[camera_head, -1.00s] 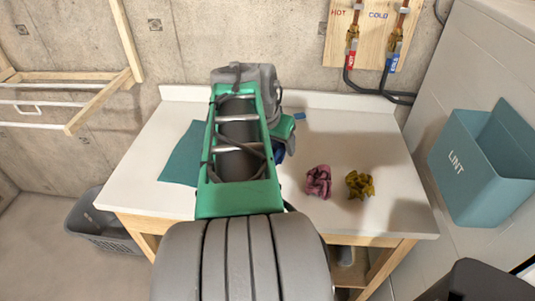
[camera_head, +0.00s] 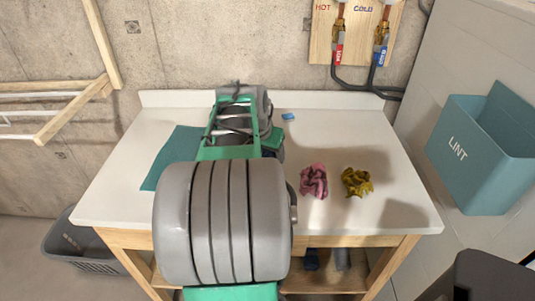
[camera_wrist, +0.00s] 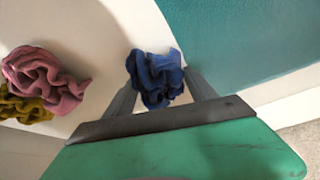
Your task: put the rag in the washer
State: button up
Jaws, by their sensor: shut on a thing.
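My gripper (camera_wrist: 162,88) is shut on a crumpled blue rag (camera_wrist: 154,76), which shows between its fingers in the wrist view. In the head view my arm reaches over the white table (camera_head: 395,212) and hides most of the gripper and the rag. A pink crumpled cloth (camera_head: 313,181) and a mustard one (camera_head: 357,182) lie on the table to the right of my arm. They also show at the left of the wrist view. I see no washer door or opening in either view.
A teal mat (camera_head: 168,158) lies on the table's left. A teal LINT bin (camera_head: 478,160) hangs on a pale panel (camera_head: 440,90) at right. A grey basket (camera_head: 85,245) stands on the floor at left. A wooden rack (camera_head: 75,115) juts from the wall.

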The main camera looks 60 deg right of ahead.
jog(key=o, duration=1.5)
jog(key=shift+s+f, duration=0.1)
jog(key=shift+c, duration=0.2)
